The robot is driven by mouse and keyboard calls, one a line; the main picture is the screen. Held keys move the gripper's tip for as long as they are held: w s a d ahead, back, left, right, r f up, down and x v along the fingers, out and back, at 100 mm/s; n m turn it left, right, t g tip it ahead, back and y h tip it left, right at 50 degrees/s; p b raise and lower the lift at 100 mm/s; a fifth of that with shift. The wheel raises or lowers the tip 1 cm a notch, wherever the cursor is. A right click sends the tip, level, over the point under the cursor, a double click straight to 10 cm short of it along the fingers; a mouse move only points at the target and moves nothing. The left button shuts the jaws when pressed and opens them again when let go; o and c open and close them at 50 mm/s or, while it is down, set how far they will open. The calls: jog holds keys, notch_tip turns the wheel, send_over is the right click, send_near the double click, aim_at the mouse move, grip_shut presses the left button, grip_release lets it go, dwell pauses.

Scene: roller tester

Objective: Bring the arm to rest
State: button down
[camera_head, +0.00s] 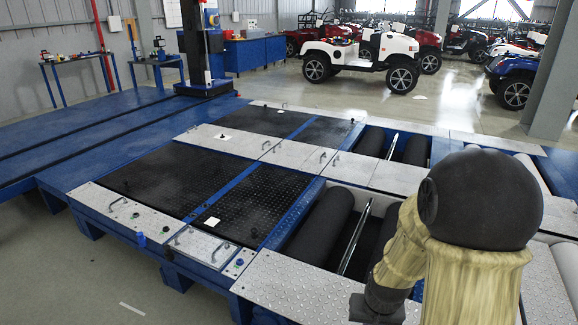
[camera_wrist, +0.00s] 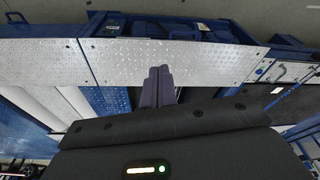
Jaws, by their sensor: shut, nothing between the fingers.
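My gripper (camera_wrist: 160,74) shows in the wrist view as two dark fingers pressed together. It is shut and empty. The fingers point toward a silver tread plate (camera_wrist: 185,58) of the roller tester; I cannot tell how far apart they are. In the head view my arm (camera_head: 455,250) stands at the lower right, with a round black joint and a pale yellow cover. The arm hides part of the tester behind it. The gripper fingers cannot be made out in the head view.
The blue-framed roller tester (camera_head: 240,210) fills the middle, with dark rollers (camera_head: 323,222) and silver plates (camera_head: 300,285). A white buggy (camera_head: 365,60) and several other vehicles stand behind. A grey pillar (camera_head: 553,80) is at the right. Grey floor (camera_head: 60,270) is open at the lower left.

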jog(key=s+a+r+n, duration=0.2)
jog(key=s+a+r, duration=0.1)
jog(key=s+r, duration=0.4)
jog(key=w+p+v, duration=0.2)
jog(key=p+v, duration=1)
jog(key=w+r+p+v, duration=0.1)
jog(key=w+p+v, duration=0.2)
jog(key=p+v, duration=1)
jog(key=shift+w+r, duration=0.25)
jog(key=shift+w, duration=0.2)
